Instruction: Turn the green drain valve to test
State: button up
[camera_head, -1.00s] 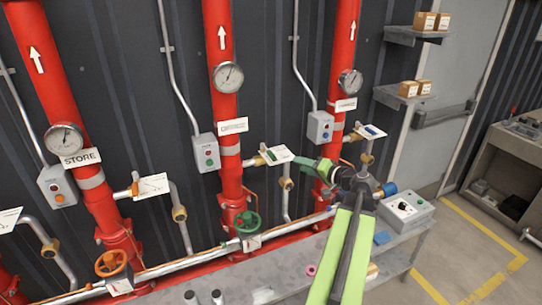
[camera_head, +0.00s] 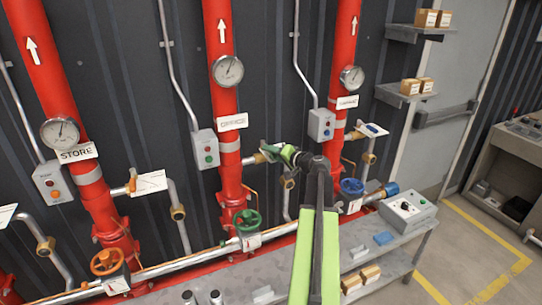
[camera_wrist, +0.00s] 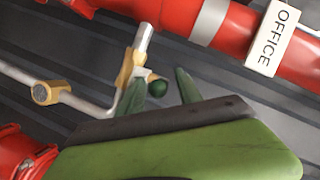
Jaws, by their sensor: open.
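My gripper (camera_wrist: 159,80) is open, with one dark green finger on each side of the knob. I cannot tell whether the fingers touch it. In the head view my gripper (camera_head: 268,150) is at that side branch, right of the OFFICE riser (camera_head: 226,120). It covers the valve handle and most of its white plate, so the handle's setting cannot be read.
A green handwheel (camera_head: 247,222) sits lower on the same riser. The STORE riser (camera_head: 75,120) stands left and another red riser (camera_head: 338,120) right. A grey control box (camera_head: 206,150) is close to my gripper. A bench (camera_head: 385,255) runs below.

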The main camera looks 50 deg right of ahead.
grip_shut()
dwell(1.3)
